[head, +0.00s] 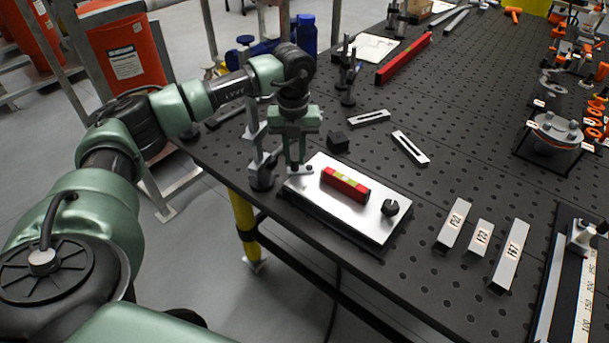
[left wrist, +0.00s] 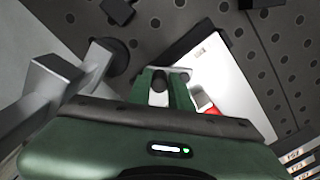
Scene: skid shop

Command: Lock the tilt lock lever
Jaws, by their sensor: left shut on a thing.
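A bright metal tilt plate (head: 335,215) lies near the table's front-left edge, with a red level (head: 345,185) with a yellowish middle on top. A small light-grey lever (head: 304,170) with a dark pivot is at the plate's far-left corner. My left gripper (head: 294,165) points down at that corner, shut on the lever, whose gripped part is mostly hidden by the fingers. In the left wrist view the fingers (left wrist: 168,92) straddle the lever's corner beside the plate (left wrist: 222,70); a bit of the red level shows there. My right gripper is not in view.
A grey clamp post (head: 260,160) stands close left of my gripper. A black knob (head: 390,207) is on the plate's right end. A black block (head: 338,142), slotted bars (head: 410,148) and numbered metal blocks (head: 479,238) lie around on the perforated table.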

